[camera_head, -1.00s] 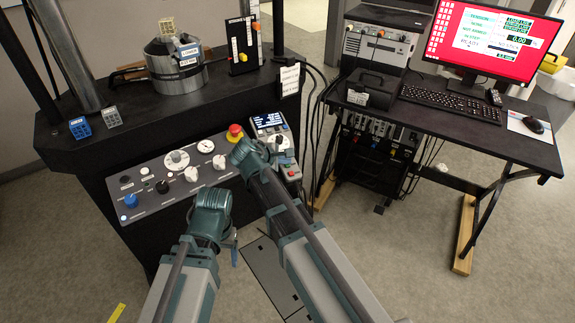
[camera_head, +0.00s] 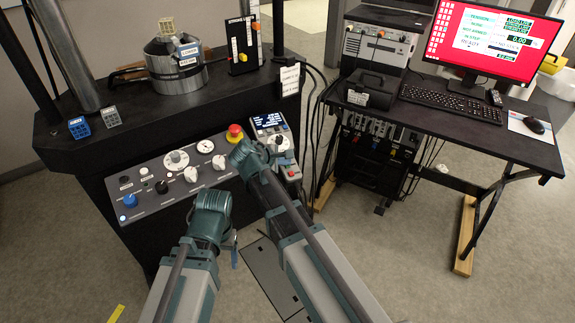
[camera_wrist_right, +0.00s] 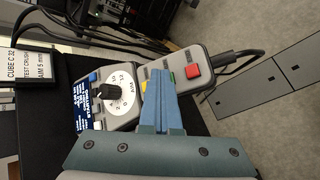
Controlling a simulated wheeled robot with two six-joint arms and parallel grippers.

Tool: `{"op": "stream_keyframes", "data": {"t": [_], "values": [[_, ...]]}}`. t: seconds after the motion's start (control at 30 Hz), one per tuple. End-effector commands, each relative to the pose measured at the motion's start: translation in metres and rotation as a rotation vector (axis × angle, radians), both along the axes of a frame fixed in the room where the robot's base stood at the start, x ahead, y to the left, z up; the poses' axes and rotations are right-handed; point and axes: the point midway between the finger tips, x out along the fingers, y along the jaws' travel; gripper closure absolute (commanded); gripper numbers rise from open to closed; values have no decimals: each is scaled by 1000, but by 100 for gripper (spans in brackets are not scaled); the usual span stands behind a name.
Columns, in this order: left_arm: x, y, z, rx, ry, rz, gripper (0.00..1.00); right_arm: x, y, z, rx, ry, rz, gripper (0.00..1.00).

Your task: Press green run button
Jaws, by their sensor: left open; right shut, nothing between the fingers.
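A grey handset (camera_wrist_right: 180,77) lies in front of my right gripper in the right wrist view. It carries a red button (camera_wrist_right: 192,70), a yellow button (camera_wrist_right: 144,86) and a small green button (camera_wrist_right: 172,78) partly beside the fingertips. My right gripper (camera_wrist_right: 158,80) is shut and empty, its tips over the handset; I cannot tell whether they touch it. In the head view the handset (camera_head: 291,171) shows just right of my right wrist, which hides the fingers. My left gripper (camera_head: 234,246) is open, low in front of the machine, its fingers mostly hidden by the wrist.
Beside the handset is a control box with a dial (camera_wrist_right: 122,91) and blue screen (camera_wrist_right: 86,113). The machine's sloped panel (camera_head: 165,181) has knobs and a red emergency button (camera_head: 235,131). A desk (camera_head: 470,135) with monitor and keyboard stands at right. Cables hang between.

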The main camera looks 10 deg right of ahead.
Motion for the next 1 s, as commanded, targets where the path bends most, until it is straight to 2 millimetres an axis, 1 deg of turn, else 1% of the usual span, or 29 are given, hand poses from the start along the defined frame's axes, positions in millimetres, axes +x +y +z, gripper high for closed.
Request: {"op": "stream_keyframes", "data": {"t": [0.33, 0.73, 0.87, 1.0], "values": [[0, 0, 15, 0, 0, 0, 26, -3, -1, 15, 1, 0, 1, 100], [0, 0, 17, 0, 0, 0, 26, -4, -1, 17, 0, 0, 0, 100], [0, 0, 25, 0, 0, 0, 26, -6, -2, 25, 0, 0, 0, 100], [0, 0, 39, 0, 0, 0, 26, -9, -3, 39, 0, 0, 0, 100]]}}
